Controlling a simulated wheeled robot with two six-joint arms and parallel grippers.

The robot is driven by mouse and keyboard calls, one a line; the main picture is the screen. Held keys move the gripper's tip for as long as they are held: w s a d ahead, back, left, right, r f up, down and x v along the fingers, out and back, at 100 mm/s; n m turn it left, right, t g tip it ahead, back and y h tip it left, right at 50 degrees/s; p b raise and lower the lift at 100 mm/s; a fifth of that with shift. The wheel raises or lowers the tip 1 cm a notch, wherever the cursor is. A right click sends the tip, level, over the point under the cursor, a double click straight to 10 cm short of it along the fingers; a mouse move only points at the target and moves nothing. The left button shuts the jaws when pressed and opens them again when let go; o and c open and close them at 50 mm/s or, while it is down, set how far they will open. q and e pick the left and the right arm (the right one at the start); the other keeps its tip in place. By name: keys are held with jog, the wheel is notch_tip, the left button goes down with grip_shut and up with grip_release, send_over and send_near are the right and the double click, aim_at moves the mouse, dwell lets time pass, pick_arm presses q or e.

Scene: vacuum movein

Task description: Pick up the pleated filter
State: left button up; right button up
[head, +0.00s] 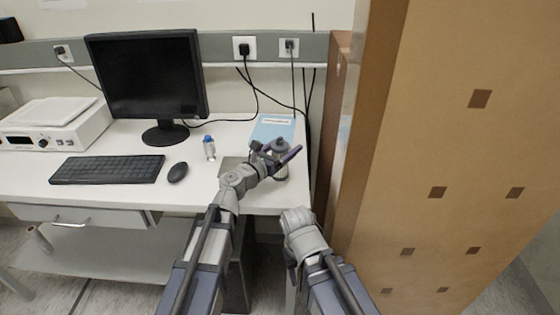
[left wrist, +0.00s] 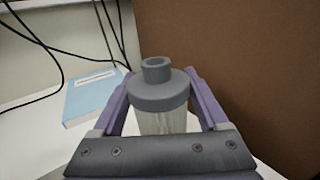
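The pleated filter, a clear cylinder with a grey cap and a short grey neck, stands upright near the right end of the white desk. Its cap (head: 280,143) shows in the head view, and the filter also shows in the left wrist view (left wrist: 158,92). My left gripper (head: 277,154) is open around it, one purple finger on each side. In the left wrist view a gap shows between the fingers (left wrist: 160,100) and the clear body; the lower body is hidden by the gripper. My right gripper is mostly hidden below its wrist, beneath the desk's front edge.
A blue booklet (head: 273,128) lies behind the filter. A small blue-capped bottle (head: 209,148), mouse (head: 178,172), keyboard (head: 107,169) and monitor (head: 148,75) are to the left. A tall wooden cabinet (head: 450,130) stands close on the right. Cables hang behind.

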pick_arm(q)
grip_shut()
dwell(0.4)
notch_tip(320, 180, up, 10)
jog(key=p, duration=1)
